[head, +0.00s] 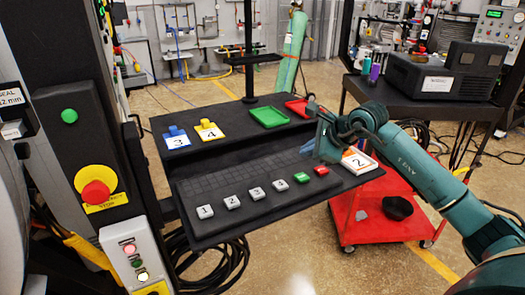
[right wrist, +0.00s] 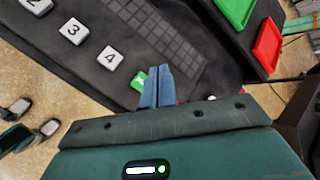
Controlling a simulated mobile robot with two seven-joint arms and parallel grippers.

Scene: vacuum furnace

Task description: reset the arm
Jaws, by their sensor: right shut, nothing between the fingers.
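My right arm comes in from the right in the head view. Its gripper (head: 309,147) is over the right part of the black table, above and behind the button panel (head: 188,188). In the right wrist view its two blue fingers (right wrist: 156,86) are together with nothing between them. They partly cover the green button (right wrist: 138,80). I cannot tell the exact height of the fingertips above the panel. My left gripper does not show in either view.
The panel has numbered white buttons (head: 205,212), a green button (head: 301,177) and a red button (head: 321,170). Behind are a green tray (head: 270,116), a red tray (head: 299,107) and blue (head: 176,137) and yellow (head: 209,129) numbered pieces. A red emergency stop (head: 96,193) is left.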

